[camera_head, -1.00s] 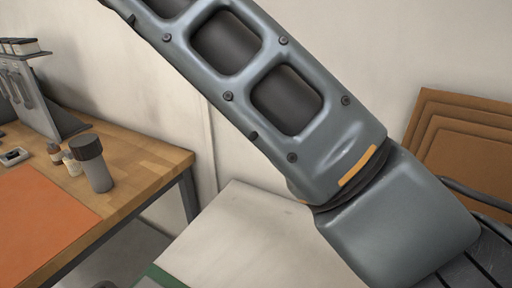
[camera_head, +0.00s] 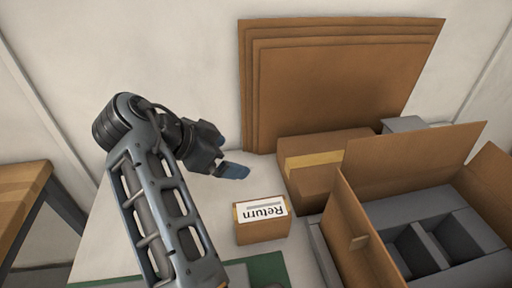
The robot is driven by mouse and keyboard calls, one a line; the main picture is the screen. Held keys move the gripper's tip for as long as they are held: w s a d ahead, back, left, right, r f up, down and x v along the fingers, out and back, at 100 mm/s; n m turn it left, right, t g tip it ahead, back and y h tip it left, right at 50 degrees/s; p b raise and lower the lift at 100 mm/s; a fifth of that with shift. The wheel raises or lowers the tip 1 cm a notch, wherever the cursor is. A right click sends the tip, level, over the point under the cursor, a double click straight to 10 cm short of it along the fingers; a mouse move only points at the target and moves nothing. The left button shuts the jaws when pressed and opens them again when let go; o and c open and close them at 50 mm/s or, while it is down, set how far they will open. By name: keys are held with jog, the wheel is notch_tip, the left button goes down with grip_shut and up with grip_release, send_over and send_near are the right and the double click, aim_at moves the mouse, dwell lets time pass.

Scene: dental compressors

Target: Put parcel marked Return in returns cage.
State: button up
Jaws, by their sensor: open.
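The parcel marked Return (camera_head: 262,230) is a small brown box with a white label on top. The label reads upside down in the head view. It stands on the pale tabletop, in front of a larger closed box. The arm reaches up from the bottom left. No returns cage is in view.
A closed carton with yellow tape (camera_head: 313,160) stands behind the parcel. An open carton with grey dividers (camera_head: 375,232) fills the right. Flat cardboard sheets (camera_head: 330,75) lean on the wall. A green mat (camera_head: 262,270) lies at the front. A wooden bench (camera_head: 22,190) is at left.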

aim_at(266, 215)
jog(key=s+d+f+m+g, duration=0.1)
jog(key=s+f, duration=0.1)
jog(key=s+d+f+m+g, duration=0.1)
jog(key=s+d+f, duration=0.1)
jog(key=f, duration=0.1)
jog(key=s+d+f+m+g+h, duration=0.1)
jog(key=s+f+m+g, duration=0.1)
jog(key=s, duration=0.1)
jog(key=shift+d+f, duration=0.2)
jog(key=shift+p+x, duration=1.05)
jog(key=shift+x, duration=2.6)
jog(key=shift+w+d+r, duration=0.1)
jog(key=shift+w, duration=0.05)
jog(key=shift+r, duration=0.1)
jog(key=c, duration=1.3)
